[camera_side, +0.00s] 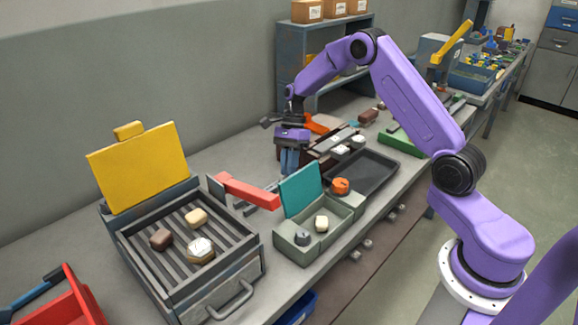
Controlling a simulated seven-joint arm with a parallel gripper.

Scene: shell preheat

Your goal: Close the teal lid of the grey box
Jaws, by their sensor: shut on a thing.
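The grey box (333,228) stands open near the middle of the bench. Its teal lid (301,190) is raised at the back left side, standing steeply tilted. A cream piece (321,224) and a dark grey piece (303,239) lie in the box. An orange piece (341,186) shows at its back right corner. My gripper (289,170) points down at the lid's upper edge. Its jaws are shut, apparently on the teal lid, with the tips partly hidden by it.
A ribbed grey tray (253,258) with several pieces and a raised yellow lid (138,168) stands left. A red-handled item (247,191) lies between tray and box. A dark tray (374,184) lies behind the box to the right. A shelf (290,61) stands behind.

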